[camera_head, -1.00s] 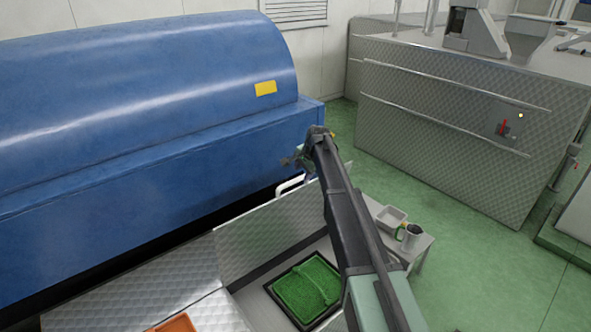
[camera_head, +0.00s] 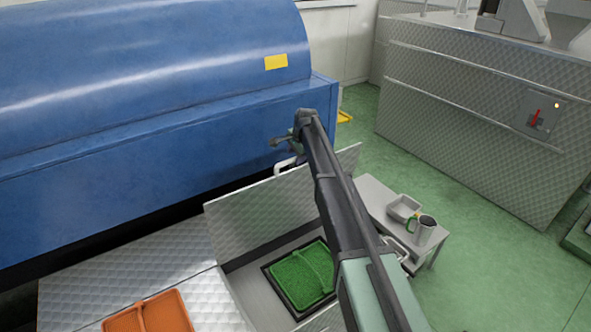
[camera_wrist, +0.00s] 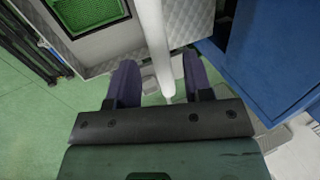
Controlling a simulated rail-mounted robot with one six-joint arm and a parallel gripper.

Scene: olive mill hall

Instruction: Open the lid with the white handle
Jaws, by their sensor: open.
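The lid (camera_head: 265,205) is a patterned metal panel that stands raised, its face tilted up beside an opening in the bench. Its white handle (camera_head: 286,163) is near the top edge, on the blue machine's side. My gripper (camera_head: 288,148) is at the handle, partly hidden by my arm. In the wrist view the white handle (camera_wrist: 152,40) runs as a pale bar between the two dark fingers of my gripper (camera_wrist: 159,78). The fingers are apart, with gaps on both sides of the bar. Whether either finger touches it I cannot tell.
A green tray (camera_head: 302,278) lies in the opening below the lid. An orange tray (camera_head: 150,316) is on the bench at the left. The blue machine (camera_head: 150,130) stands close behind. A small table (camera_head: 376,192) with a container and mug is at right; green floor lies beyond.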

